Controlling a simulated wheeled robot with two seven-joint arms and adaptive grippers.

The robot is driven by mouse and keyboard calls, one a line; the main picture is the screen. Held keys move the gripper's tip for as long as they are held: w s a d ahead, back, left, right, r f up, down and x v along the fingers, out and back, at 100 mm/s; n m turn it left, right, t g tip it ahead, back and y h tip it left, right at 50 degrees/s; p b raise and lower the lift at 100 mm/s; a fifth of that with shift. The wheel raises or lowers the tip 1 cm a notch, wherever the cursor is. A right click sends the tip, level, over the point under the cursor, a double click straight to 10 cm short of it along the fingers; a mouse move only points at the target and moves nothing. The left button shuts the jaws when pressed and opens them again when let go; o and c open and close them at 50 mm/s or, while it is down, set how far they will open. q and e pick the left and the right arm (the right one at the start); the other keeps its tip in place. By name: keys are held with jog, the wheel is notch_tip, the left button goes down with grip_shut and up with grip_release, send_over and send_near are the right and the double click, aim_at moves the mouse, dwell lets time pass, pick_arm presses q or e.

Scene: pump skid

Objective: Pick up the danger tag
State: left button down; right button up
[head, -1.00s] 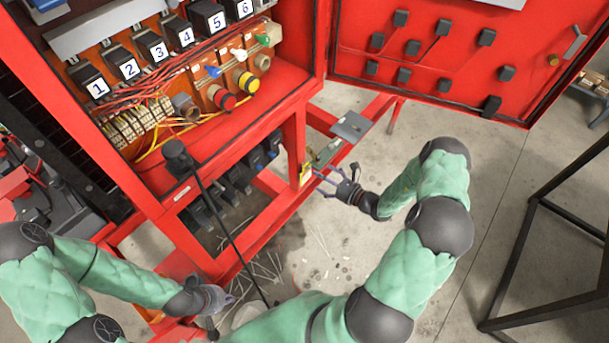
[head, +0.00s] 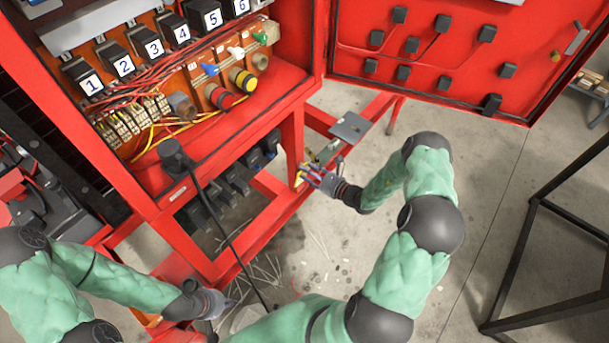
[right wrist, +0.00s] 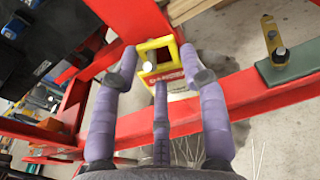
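The danger tag (right wrist: 164,75) is yellow with a red band and lettering. It is at a red post of the frame, and part of it shows in the head view (head: 299,177). My right gripper (right wrist: 160,66) is open, with its purple fingers spread on either side of the tag. The right fingertip appears close to the tag's edge; I cannot tell whether it touches. In the head view my right gripper (head: 311,172) reaches the post from the right. My left gripper (head: 223,302) is low at the left, near the frame's foot; its fingers are too small to read.
The red cabinet (head: 210,130) holds numbered breakers (head: 125,66) and wiring above my arms. A black cable (head: 222,232) hangs down in front of it. A grey plate (head: 351,127) lies on the frame behind my right gripper. A black stand (head: 530,270) is at the right.

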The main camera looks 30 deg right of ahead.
jog(key=shift+d, duration=0.1)
jog(key=shift+c, duration=1.4)
jog(key=shift+d+r, duration=0.1)
jog(key=shift+r, duration=0.35)
jog(key=p+v, duration=0.1)
jog(key=v, duration=0.5)
jog(key=f+p+v, duration=0.1)
jog(key=v, duration=0.5)
jog(key=f+p+v, duration=0.1)
jog(key=v, duration=0.5)
jog(key=shift+s, duration=0.15)
